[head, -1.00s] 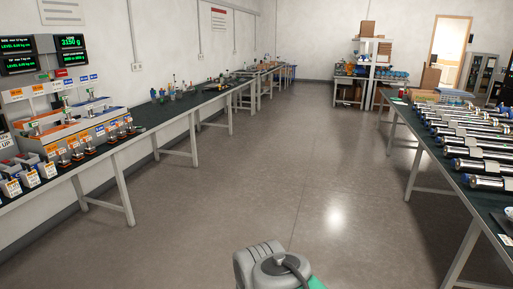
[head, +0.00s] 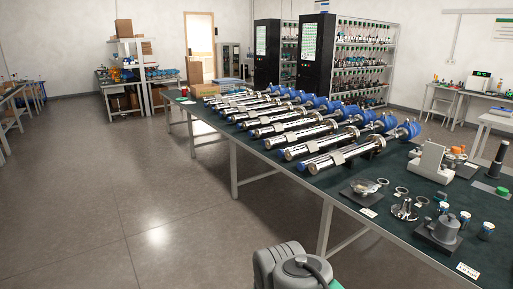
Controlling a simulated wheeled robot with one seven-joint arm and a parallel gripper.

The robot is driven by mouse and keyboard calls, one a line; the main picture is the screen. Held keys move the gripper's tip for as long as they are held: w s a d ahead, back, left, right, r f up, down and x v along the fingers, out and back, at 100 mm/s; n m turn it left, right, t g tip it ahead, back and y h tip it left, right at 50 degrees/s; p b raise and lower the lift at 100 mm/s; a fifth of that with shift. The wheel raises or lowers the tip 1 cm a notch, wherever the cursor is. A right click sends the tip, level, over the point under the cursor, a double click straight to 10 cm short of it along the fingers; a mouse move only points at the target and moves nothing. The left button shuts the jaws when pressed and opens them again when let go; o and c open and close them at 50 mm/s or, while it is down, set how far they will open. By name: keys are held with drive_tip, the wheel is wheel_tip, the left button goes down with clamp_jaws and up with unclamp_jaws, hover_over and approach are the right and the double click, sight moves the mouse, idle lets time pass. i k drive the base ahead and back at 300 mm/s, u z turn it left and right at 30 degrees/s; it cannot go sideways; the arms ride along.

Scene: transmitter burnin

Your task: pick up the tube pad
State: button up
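I cannot tell for sure which item is the tube pad. Several steel tubes with blue ends (head: 310,143) lie side by side on a long dark-topped table (head: 395,248) in the head view. Nearer on this table are a dark square plate with a pale piece on it (head: 362,191), a flanged metal part (head: 404,209) and a grey block with a round top (head: 440,233). My gripper is not in view; only a grey and green part of my arm shows at the bottom edge.
A grey and white bench device (head: 430,163) stands behind the small parts. Several small rings and blue-banded cylinders (head: 486,230) lie near the table's right end. Black cabinets and racks (head: 312,50) stand behind. The floor (head: 130,215) to the left is clear.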

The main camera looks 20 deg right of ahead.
sight(440, 197)
drive_tip(key=z, duration=0.9)
drive_tip(key=i, duration=1.1)
drive_tip(key=z, duration=0.95)
drive_tip(key=i, duration=1.45)
drive_tip(key=z, duration=0.25)
